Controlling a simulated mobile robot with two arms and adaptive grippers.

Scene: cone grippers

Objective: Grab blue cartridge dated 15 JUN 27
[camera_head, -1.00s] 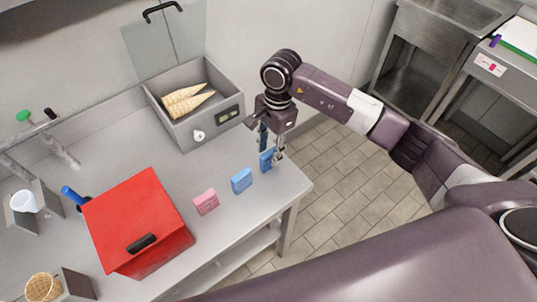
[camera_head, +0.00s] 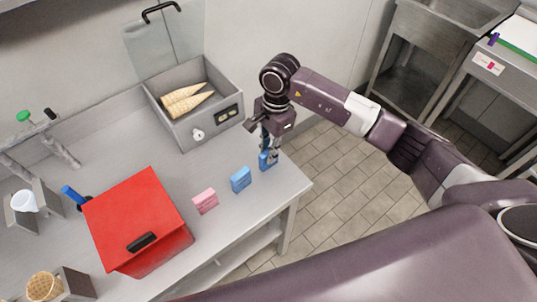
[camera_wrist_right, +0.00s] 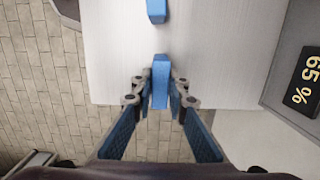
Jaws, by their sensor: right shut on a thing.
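A blue cartridge (camera_head: 267,161) stands near the right end of the steel table. My right gripper (camera_head: 268,150) is above it with its fingers around its upper part, shut on it. In the right wrist view the cartridge (camera_wrist_right: 160,82) sits between the fingertips of the gripper (camera_wrist_right: 160,92). A second blue cartridge (camera_head: 241,180) stands to its left, and part of one shows at the top of the right wrist view (camera_wrist_right: 156,10). A pink cartridge (camera_head: 206,201) stands further left. I cannot read the dates on any of them. My left gripper is not in view.
A grey box (camera_head: 200,132) with cones stands behind the cartridges. A red box (camera_head: 133,215) with a black handle stands at the left. The table's right edge is close to the held cartridge, with tiled floor (camera_head: 345,170) beyond.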

